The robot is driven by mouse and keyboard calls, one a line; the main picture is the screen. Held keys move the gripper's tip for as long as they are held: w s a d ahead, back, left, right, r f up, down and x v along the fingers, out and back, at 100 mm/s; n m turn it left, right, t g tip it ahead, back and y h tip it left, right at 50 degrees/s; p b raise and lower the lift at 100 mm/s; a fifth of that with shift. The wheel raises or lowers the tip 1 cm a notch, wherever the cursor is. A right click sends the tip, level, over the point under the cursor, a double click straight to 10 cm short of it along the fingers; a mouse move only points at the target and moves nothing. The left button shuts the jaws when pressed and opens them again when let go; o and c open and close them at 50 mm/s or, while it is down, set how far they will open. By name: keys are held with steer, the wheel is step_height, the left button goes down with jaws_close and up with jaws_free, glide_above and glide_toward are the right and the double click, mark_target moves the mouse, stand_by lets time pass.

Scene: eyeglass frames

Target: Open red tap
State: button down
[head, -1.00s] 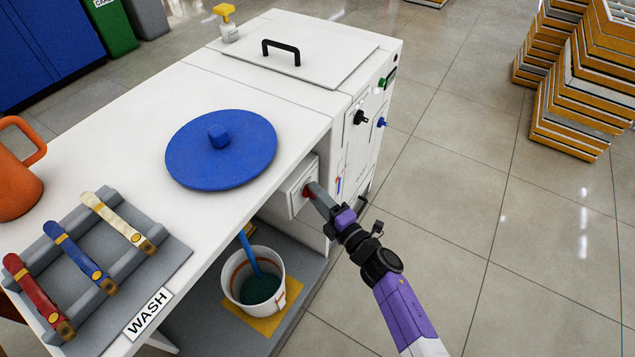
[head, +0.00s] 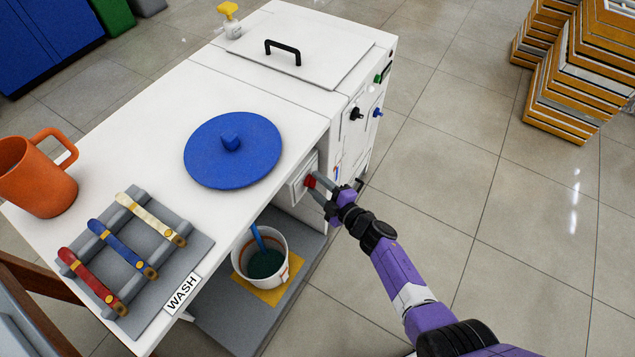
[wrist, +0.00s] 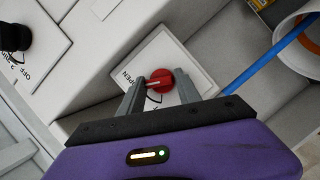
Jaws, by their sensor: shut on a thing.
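The red tap (head: 309,181) is a small round knob on a white box at the open side of the white bench. In the wrist view the red tap (wrist: 160,79) has a pale pointer line directed left, towards a partly hidden printed label reading "OPEN" (wrist: 124,80). A curved printed mark lies just below the knob. My gripper (head: 316,187) reaches the knob from the right. In the wrist view my gripper (wrist: 160,92) has one grey finger on each side of the knob and is shut on it.
A white bucket (head: 285,277) with dark liquid and a blue stick stands on the lower shelf, left of my gripper. A blue lid (head: 205,170), an orange mug (head: 45,190) and a rack of glasses temples (head: 187,230) rest on the bench.

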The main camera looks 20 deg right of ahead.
steer(key=shift+w+d+r, duration=0.15)
steer(key=shift+w+r, duration=0.15)
steer(key=shift+r, duration=0.1)
steer(key=c, duration=0.9)
jaws_free()
steer(key=shift+f, duration=0.1)
steer(key=shift+s+f, duration=0.1)
steer(key=shift+s, duration=0.05)
steer(key=shift+p+v, duration=1.25)
steer(key=shift+v, duration=2.6)
